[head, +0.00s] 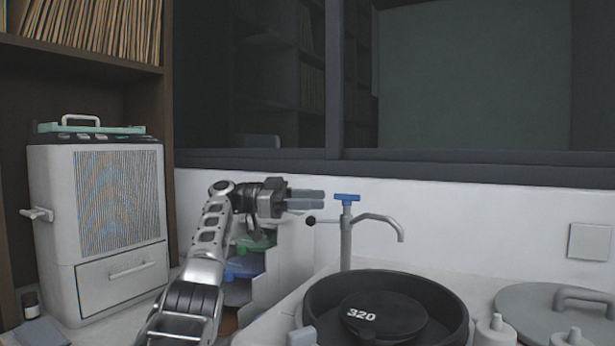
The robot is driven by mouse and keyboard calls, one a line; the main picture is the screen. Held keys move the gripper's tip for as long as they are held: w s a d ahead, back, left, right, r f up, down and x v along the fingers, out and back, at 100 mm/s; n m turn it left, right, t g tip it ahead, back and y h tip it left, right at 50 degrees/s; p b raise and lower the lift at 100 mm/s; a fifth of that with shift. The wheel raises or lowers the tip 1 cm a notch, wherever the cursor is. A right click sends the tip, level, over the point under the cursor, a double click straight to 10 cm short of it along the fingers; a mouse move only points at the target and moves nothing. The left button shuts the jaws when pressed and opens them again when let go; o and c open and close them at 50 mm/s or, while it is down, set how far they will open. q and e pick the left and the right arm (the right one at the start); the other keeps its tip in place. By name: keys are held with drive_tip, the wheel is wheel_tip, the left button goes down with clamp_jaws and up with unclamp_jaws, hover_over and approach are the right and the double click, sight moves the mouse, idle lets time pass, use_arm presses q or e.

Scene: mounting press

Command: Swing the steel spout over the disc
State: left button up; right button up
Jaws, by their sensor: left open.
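The steel spout (381,219) curves to the right from the top of an upright steel post (346,245) with a blue handle (347,197) on it. Its tip hangs above the right part of a black bowl. The dark disc (384,313), marked 320, lies inside the black bowl (455,318). A thin lever with a black knob (311,220) sticks out to the left of the post. My left gripper (318,198) is open and empty, just left of the post and above the knob, apparently apart from both. My right gripper is not in view.
A grey lid with a handle (530,305) lies right of the bowl, with white bottles (497,328) in front. A rack with coloured items (243,265) stands behind my left arm. A white cabinet (62,210) stands at left. A wall and window lie behind.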

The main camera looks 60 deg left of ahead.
use_arm(q)
drive_tip(key=s+d+r+b, duration=0.5)
drive_tip(key=d+r, duration=0.3)
drive_tip(key=d, duration=0.2)
drive_tip(key=shift+s, duration=0.9)
drive_tip(key=shift+c, duration=0.3)
